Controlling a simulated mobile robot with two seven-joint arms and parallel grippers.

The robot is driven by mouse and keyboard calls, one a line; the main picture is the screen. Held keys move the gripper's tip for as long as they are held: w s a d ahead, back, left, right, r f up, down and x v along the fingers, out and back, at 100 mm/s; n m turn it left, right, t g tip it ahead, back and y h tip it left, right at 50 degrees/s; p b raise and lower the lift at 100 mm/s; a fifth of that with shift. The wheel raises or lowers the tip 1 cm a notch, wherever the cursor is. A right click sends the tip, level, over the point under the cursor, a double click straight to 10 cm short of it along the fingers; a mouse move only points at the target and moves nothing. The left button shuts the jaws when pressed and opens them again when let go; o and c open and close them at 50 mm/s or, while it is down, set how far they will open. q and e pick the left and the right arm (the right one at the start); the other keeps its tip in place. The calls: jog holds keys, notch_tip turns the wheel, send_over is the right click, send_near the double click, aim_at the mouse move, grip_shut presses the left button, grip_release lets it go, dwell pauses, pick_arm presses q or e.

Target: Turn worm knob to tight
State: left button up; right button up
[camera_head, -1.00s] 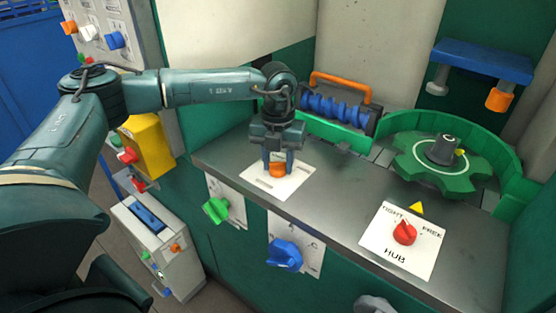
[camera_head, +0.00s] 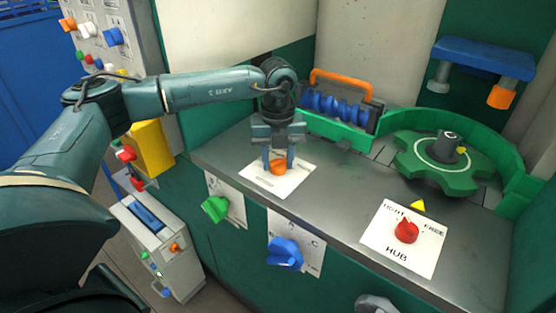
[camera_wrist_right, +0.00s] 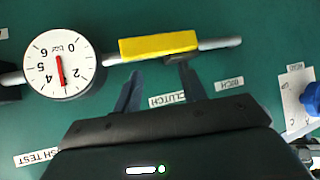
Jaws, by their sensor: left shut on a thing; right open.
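An orange knob (camera_head: 278,168) sits on a white label plate (camera_head: 289,186) on the left part of the metal bench. The plate's print is too small to read, so I cannot read a tight mark there. My left gripper (camera_head: 278,162) points down from above and is shut on this orange knob, hiding part of it. Behind it is a blue worm (camera_head: 338,108) under an orange handle (camera_head: 340,82) in a green housing. My right gripper (camera_wrist_right: 160,85) shows in the right wrist view, open and empty in front of a green panel.
A red hub knob (camera_head: 406,231) stands on its plate at the bench's right, near a green gear wheel (camera_head: 440,163). Green (camera_head: 215,208) and blue (camera_head: 285,253) knobs are on the front panel. The right wrist view shows a gauge (camera_wrist_right: 62,62) and yellow bar (camera_wrist_right: 158,45).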

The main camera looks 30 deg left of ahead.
pick_arm(q)
jog(key=n, duration=0.5)
jog(key=shift+n+b, duration=0.4)
jog(key=n, duration=0.7)
jog(key=shift+r, duration=0.1)
jog(key=shift+n, duration=0.5)
pick_arm(e)
jog(key=shift+w+a, duration=0.1)
jog(key=shift+a, duration=0.2)
pick_arm(q)
jog(key=shift+a, duration=0.1)
pick_arm(e)
jog(key=shift+f, duration=0.1)
jog(key=shift+s+f, duration=0.1)
jog(key=shift+s, duration=0.1)
pick_arm(q)
jog(key=o, duration=1)
pick_arm(e)
jog(key=shift+s+d, duration=0.1)
jog(key=shift+d, duration=0.1)
